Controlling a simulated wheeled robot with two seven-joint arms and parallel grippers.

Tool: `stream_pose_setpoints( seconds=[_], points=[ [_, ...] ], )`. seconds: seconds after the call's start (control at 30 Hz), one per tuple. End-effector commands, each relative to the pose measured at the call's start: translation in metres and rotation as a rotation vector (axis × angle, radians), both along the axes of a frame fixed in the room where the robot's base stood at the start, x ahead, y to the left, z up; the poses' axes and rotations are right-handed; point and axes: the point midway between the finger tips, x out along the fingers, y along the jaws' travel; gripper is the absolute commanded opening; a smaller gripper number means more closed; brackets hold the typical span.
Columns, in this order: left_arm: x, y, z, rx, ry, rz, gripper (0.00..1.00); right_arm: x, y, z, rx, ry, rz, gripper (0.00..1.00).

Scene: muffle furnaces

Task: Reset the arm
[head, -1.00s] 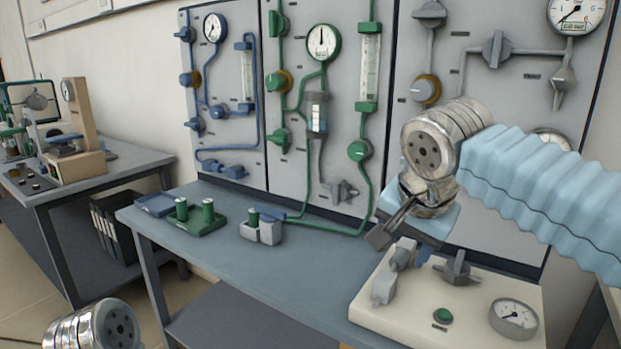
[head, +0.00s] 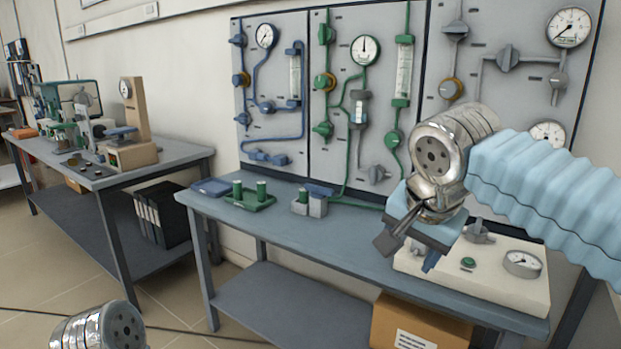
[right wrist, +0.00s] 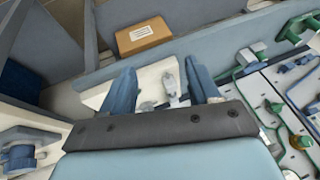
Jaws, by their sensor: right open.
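My right arm comes in from the right in the head view, with a light blue ribbed sleeve and a metal wrist joint. Its gripper (head: 412,250) hangs in front of the control box on the blue-grey bench, partly hidden by its own wrist. In the right wrist view the two blue fingers of this gripper (right wrist: 162,84) stand apart, with nothing seen held between them. Of my left arm only a metal joint shows at the bottom left of the head view; its gripper is out of view.
The bench (head: 300,235) carries a green tray (head: 262,205), a small grey holder (head: 312,205) and the cream control box (head: 505,285). Panels with gauges and valves (head: 280,130) rise behind. A cardboard box (head: 415,325) sits below. A second table (head: 185,155) stands left, with floor between.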

Motion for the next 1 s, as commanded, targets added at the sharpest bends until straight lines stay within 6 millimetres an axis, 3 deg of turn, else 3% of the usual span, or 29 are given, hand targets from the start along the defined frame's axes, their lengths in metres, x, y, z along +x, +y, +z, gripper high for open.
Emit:
stream_pose_setpoints(
  seconds=[0.37,0.57,0.67,0.77,0.87,1.0],
  points=[
    [0.000,0.000,0.000,0.000,0.000,0.000,0.43,0.025,0.019,-0.049,-0.012,0.045,0.102,0.60],
    [0.000,0.000,0.000,0.000,0.000,0.000,0.43,0.043,0.034,-0.101,-0.012,0.089,0.193,0.60],
    [0.000,0.000,0.000,0.000,0.000,0.000,0.43,0.052,0.043,-0.136,-0.005,0.116,0.251,0.60],
    [0.000,0.000,0.000,0.000,0.000,0.000,0.43,0.059,0.051,-0.183,0.011,0.152,0.318,0.60],
    [0.000,0.000,0.000,0.000,0.000,0.000,0.43,0.062,0.060,-0.246,0.042,0.195,0.397,0.60],
    [0.000,0.000,0.000,0.000,0.000,0.000,0.43,0.045,0.067,-0.353,0.117,0.253,0.502,0.60]
  ],
)
